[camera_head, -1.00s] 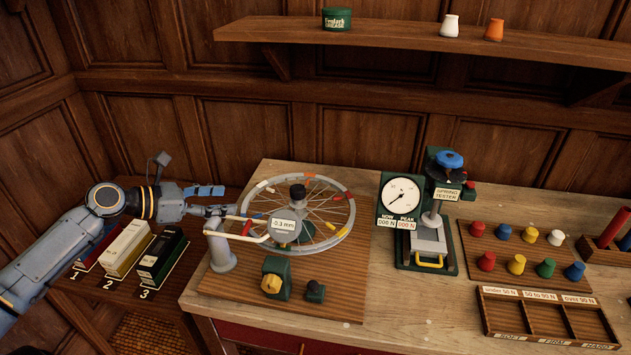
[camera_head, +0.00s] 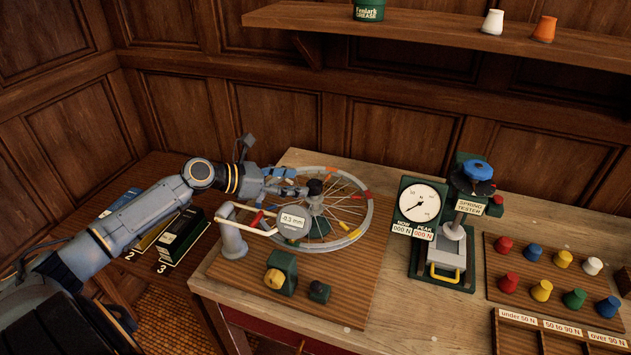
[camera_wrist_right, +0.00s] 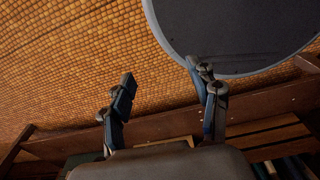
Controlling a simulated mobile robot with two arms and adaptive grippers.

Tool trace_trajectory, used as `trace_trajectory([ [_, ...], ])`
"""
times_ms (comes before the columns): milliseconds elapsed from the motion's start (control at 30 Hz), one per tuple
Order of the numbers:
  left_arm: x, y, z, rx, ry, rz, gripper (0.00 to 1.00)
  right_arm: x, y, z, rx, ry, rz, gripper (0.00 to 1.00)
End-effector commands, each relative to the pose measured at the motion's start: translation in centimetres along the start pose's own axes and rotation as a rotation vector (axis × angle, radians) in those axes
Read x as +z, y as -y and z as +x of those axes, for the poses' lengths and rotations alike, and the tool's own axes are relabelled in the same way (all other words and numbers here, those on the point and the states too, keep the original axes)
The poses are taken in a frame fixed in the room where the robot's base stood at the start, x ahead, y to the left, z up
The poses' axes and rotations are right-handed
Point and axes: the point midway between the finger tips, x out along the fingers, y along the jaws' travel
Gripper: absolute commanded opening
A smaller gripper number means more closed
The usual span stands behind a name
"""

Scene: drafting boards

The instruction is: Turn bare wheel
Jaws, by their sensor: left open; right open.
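The bare wheel (camera_head: 369,210) lies flat over a wooden board, with thin spokes and red, yellow, orange and white marks on its rim. A dark knob (camera_head: 315,187) stands at its hub. A round gauge (camera_head: 293,222) on a white arm reads about -0.3 mm at the near-left rim. My left gripper (camera_head: 291,181) is open over the wheel's left part, its fingertips close to the hub knob; I cannot tell if they touch it. My right gripper (camera_wrist_right: 165,92) is open and empty in the right wrist view, away from the wheel.
A green block with a yellow knob (camera_head: 275,279) and a small dark knob (camera_head: 319,291) sit in front. The spring tester (camera_head: 444,230) stands right of the wheel, then coloured pegs (camera_head: 541,290) and a sorting tray (camera_head: 535,341). Numbered boxes (camera_head: 181,236) are at left.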

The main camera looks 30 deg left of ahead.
Motion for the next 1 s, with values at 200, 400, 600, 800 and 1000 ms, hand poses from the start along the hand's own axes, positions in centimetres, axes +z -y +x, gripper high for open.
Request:
trace_trajectory([
  [200, 0.4, -0.1, 3.1, 0.001, 0.005, -0.001, 0.61, -1.7, -1.2, -0.8, 0.014, -0.026, -0.002, 0.61],
  [400, 0.2, 0.0, 5.5, 0.001, 0.003, -0.001, 0.61, -1.5, -1.3, -1.3, 0.015, -0.023, -0.001, 0.61],
  [600, 0.1, 0.0, 6.6, 0.0, 0.0, 0.0, 0.61, -1.0, -1.2, -1.4, 0.015, -0.016, 0.0, 0.61],
  [800, 0.1, 0.0, 6.7, 0.0, -0.001, 0.001, 0.61, -0.8, -1.2, -1.4, 0.014, -0.012, 0.0, 0.61],
  [1000, 0.1, 0.0, 6.7, 0.0, 0.0, 0.001, 0.34, -0.8, -1.2, -1.4, 0.014, -0.011, 0.0, 0.61],
])
